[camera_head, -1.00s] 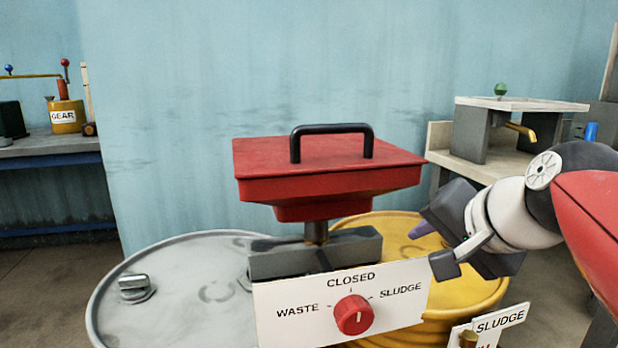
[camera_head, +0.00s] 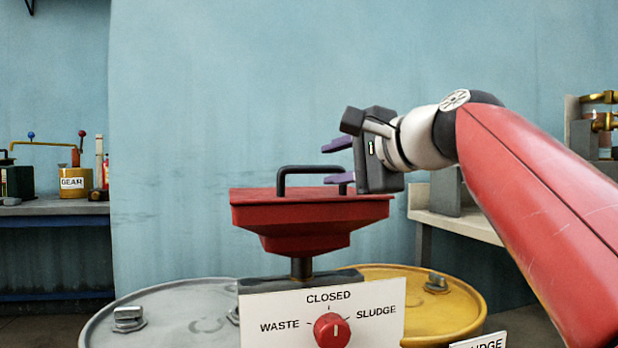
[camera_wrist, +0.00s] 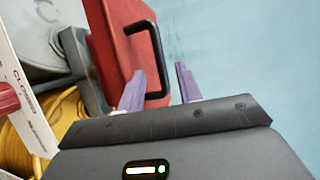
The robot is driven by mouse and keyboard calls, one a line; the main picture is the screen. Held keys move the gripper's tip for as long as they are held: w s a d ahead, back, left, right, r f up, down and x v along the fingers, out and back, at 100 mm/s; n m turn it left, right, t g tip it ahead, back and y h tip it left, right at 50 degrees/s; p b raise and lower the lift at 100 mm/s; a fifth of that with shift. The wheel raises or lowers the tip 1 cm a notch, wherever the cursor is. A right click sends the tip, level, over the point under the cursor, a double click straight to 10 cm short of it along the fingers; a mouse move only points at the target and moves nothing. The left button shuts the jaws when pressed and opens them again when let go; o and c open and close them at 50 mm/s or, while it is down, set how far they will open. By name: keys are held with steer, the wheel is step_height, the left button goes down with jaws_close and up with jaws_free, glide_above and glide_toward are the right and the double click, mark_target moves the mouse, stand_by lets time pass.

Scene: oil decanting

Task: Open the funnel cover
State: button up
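The red funnel cover (camera_head: 310,197) sits flat on the red funnel (camera_head: 300,240), with a black bar handle (camera_head: 310,168) on top. My gripper (camera_head: 325,164) is open at the handle's right end, one purple finger above the bar and one at or below its level. In the wrist view, the handle (camera_wrist: 157,50) reaches into the gap between the open fingers (camera_wrist: 160,72), and the cover (camera_wrist: 112,40) lies at the left finger's side. No grip on the handle shows, and I cannot tell whether a finger touches it.
A white sign (camera_head: 270,310) with a red knob (camera_head: 331,330) stands below the funnel. A grey drum (camera_head: 170,310) and a yellow drum (camera_head: 440,310) flank it. A bench (camera_head: 460,222) is behind my arm.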

mark_target(314, 169)
steer(key=x, duration=0.6)
steer(key=shift+w+a, duration=0.2)
steer(key=shift+w, duration=0.05)
steer(key=shift+f, duration=0.1)
jaws_close()
